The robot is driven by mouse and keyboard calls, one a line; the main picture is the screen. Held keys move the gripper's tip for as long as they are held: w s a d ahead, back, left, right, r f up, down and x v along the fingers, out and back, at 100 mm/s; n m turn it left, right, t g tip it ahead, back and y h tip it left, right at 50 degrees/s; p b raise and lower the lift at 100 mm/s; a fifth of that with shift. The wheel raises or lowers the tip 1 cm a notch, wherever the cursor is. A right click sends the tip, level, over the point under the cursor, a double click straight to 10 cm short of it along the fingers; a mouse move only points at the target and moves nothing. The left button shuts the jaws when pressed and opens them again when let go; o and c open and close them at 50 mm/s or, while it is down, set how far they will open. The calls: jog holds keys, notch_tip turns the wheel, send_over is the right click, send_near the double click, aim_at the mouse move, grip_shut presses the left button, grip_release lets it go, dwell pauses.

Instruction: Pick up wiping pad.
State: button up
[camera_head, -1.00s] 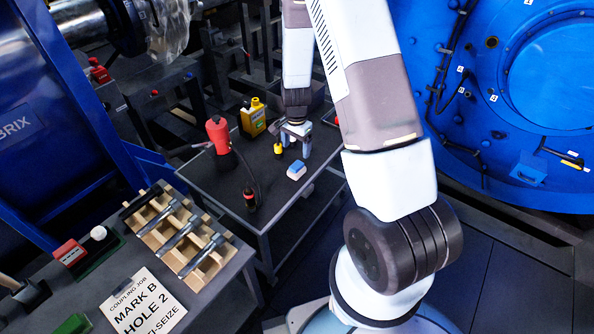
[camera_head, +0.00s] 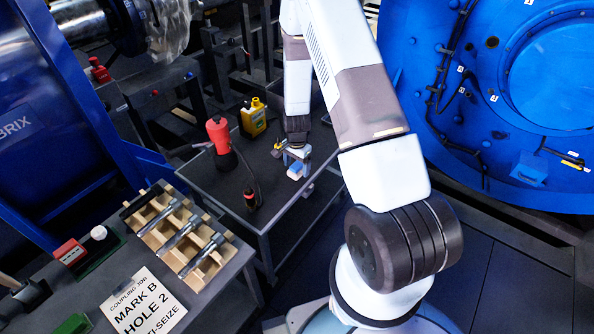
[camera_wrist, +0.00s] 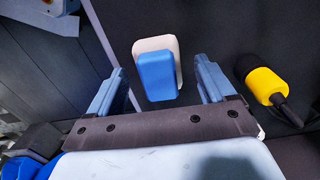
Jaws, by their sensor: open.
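The wiping pad (camera_wrist: 157,76) is a small block with a blue top and a pale base. In the wrist view it lies on the dark trolley top, between and ahead of my two open fingers. It also shows in the head view (camera_head: 295,172), directly below my gripper (camera_head: 292,158) and partly hidden by it. In the wrist view my gripper (camera_wrist: 158,88) has its fingers spread wide on either side of the pad. No contact with the pad can be seen.
A yellow-and-black tool (camera_wrist: 264,86) lies right of my gripper in the wrist view. On the trolley (camera_head: 205,180) stand a red-capped item (camera_head: 219,135) with a dark hose and a yellow bottle (camera_head: 254,118). A bench with a wooden rack (camera_head: 180,232) is at left.

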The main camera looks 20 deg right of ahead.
aim_at(296, 165)
jog(key=shift+f, duration=0.35)
jog(key=c, duration=1.1)
jog(key=shift+r, duration=0.1)
jog(key=shift+c, duration=0.2)
jog(key=shift+r, duration=0.5)
notch_tip(296, 165, up, 3)
jog(key=shift+s+a+f, duration=0.1)
jog(key=shift+s+f, duration=0.05)
jog(key=shift+f, duration=0.05)
jog(key=s+a+r, duration=0.5)
jog(key=s+r, duration=0.4)
jog(key=s, duration=0.3)
jog(key=shift+s+a+r, duration=0.15)
jog(key=shift+s+a, duration=0.05)
jog(key=shift+s, duration=0.1)
